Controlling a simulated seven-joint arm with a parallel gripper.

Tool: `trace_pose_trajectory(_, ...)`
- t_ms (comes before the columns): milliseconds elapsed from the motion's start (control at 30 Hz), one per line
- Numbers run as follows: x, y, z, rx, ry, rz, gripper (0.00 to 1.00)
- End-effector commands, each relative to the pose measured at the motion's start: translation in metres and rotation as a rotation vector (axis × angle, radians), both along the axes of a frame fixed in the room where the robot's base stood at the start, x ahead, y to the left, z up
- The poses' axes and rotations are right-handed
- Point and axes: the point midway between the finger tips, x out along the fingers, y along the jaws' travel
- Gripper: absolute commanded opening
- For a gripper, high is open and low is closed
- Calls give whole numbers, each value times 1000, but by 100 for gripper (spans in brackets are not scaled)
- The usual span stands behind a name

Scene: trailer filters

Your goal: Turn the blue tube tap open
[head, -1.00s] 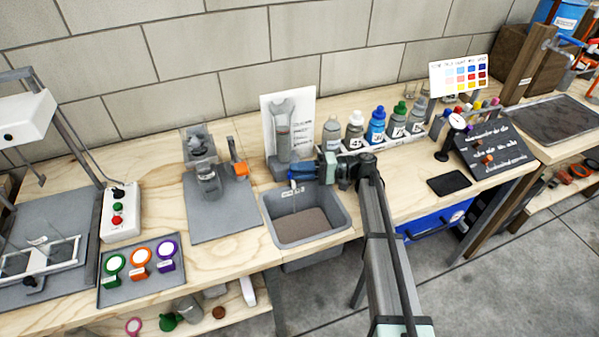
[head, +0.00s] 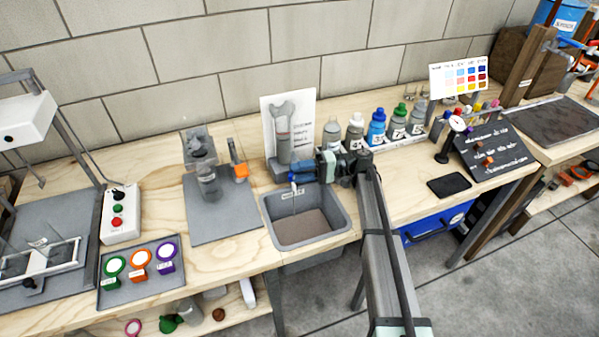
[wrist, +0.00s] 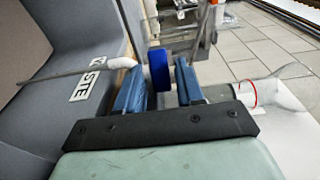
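The blue tube tap (wrist: 158,68) shows in the wrist view as a blue handle between the two fingers of my gripper (wrist: 160,72). The fingers stand apart, one on each side of it, with a narrow gap visible on the right; contact cannot be told. A white spout (wrist: 122,63) sits just left of it, with a thin grey line running from it across the sink. In the head view my gripper (head: 304,177) is at the back edge of the grey sink (head: 342,215), and largely hides the tap.
A poster (head: 290,115) stands behind the sink. Several bottles, including a blue one (head: 376,128), stand in a row right of it, close behind my arm. A clear container (head: 208,187) on a grey mat (head: 235,222) is to the left. A black pad (head: 449,186) lies to the right.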

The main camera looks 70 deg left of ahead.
Motion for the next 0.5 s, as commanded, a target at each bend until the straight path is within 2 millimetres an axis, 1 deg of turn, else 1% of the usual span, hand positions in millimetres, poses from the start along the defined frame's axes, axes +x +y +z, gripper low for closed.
trace_pose_trajectory(33, 0, 0, 0, 0, 0, 0, 42)
trace_pose_trajectory(100, 0, 0, 0, 0, 0, 0, 48)
trace_pose_trajectory(367, 1, 0, 0, 0, 0, -1, 48)
trace_pose_trajectory(500, 12, 0, 0, 0, 0, -2, 48)
